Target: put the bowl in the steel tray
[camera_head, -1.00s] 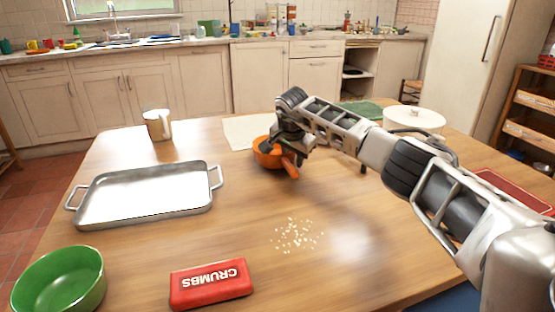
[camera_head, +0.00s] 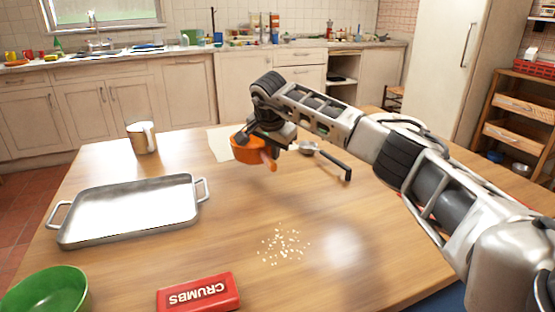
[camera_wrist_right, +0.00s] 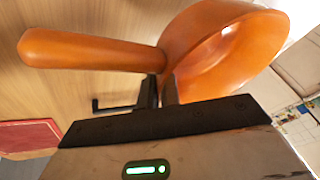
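An orange bowl (camera_head: 243,150) with a stubby handle (camera_head: 269,160) hangs above the back middle of the table in the head view. My right gripper (camera_head: 268,138) is shut on it and holds it clear of the table. In the right wrist view the gripper's fingers (camera_wrist_right: 160,92) pinch the orange bowl (camera_wrist_right: 185,40) at its wall, close to the handle. The steel tray (camera_head: 130,212) lies flat on the table at the left, with nothing in it, apart from my gripper. A green bowl (camera_head: 45,292) stands at the front left, partly cut off. My left gripper is out of view.
A mug (camera_head: 142,138) stands behind the tray. A red crumbs box (camera_head: 198,294) lies at the front edge, near scattered crumbs (camera_head: 284,245). Bare tabletop separates the orange bowl from the tray.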

